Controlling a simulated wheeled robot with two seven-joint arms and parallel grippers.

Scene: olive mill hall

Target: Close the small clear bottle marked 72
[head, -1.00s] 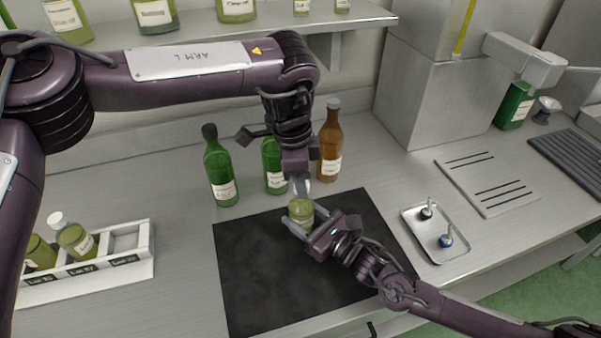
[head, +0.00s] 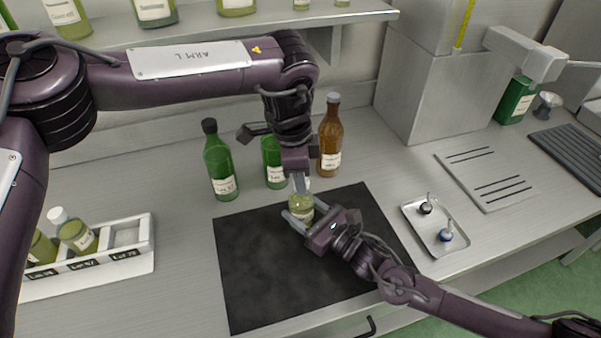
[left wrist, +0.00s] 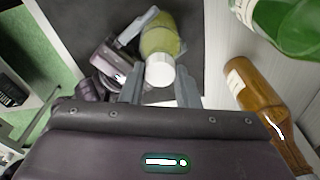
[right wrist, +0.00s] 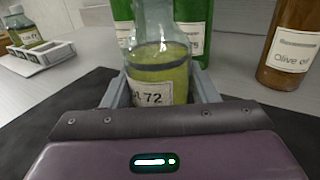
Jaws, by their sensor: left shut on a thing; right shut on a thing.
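The small clear bottle marked 72 (right wrist: 158,75) holds yellow-green oil and stands upright between the fingers of my right gripper (head: 300,219). In the head view the bottle (head: 302,206) is over the dark mat. My right gripper is shut around its body. My left gripper (head: 300,186) is directly above, pointing down, shut on a white cap (left wrist: 160,71). In the left wrist view the cap lines up over the bottle's top (left wrist: 160,38). The bottle's mouth is hidden, so I cannot tell whether the cap touches or is seated on it.
Two green bottles (head: 220,165) and a brown bottle (head: 330,140) stand close behind the dark mat (head: 265,285). A white rack (head: 140,262) with small bottles is at left. A metal tray (head: 425,228) with two stoppers is at right. The front of the mat is clear.

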